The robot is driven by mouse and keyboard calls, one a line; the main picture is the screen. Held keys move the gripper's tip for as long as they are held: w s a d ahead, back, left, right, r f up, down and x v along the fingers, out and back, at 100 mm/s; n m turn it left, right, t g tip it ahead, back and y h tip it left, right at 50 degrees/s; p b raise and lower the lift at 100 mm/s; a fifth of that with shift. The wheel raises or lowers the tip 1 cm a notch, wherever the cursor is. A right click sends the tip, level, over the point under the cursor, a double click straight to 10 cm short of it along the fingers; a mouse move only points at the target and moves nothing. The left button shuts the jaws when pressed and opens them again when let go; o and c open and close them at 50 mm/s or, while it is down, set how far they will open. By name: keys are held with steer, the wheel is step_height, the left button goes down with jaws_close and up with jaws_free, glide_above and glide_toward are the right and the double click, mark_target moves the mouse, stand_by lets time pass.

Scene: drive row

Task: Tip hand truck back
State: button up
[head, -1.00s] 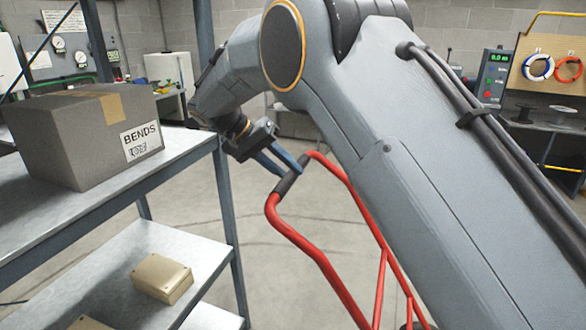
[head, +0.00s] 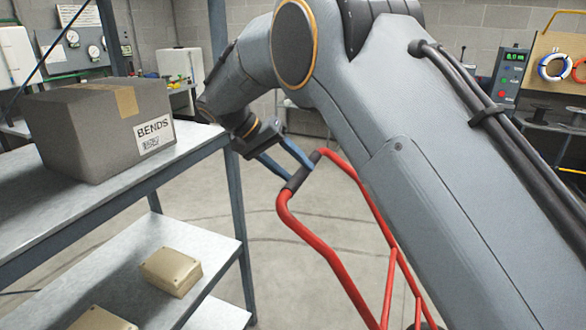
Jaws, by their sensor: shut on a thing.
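The red hand truck (head: 322,252) stands in the lower middle of the head view, with a dark grip (head: 299,178) on the top bar of its handle. My gripper (head: 297,174) reaches down from the upper left with its blue fingers at that dark grip, shut on the handle. My arm hides part of the hand truck's right side. Its base and wheels are mostly out of frame; a dark round part shows at the bottom edge.
A metal shelf rack (head: 205,143) stands close on the left, holding a cardboard box (head: 75,137) marked BENDS above and small tan boxes (head: 171,272) below. Open concrete floor (head: 330,195) lies beyond the hand truck. Benches and a board with coiled cables stand at the back.

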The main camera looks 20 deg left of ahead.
steer(key=shift+a, duration=0.1)
steer(key=b+v, duration=0.1)
steer(key=v, duration=0.6)
steer(key=shift+r, duration=0.3)
steer(key=shift+s+a, duration=0.1)
steer(key=shift+s, duration=0.05)
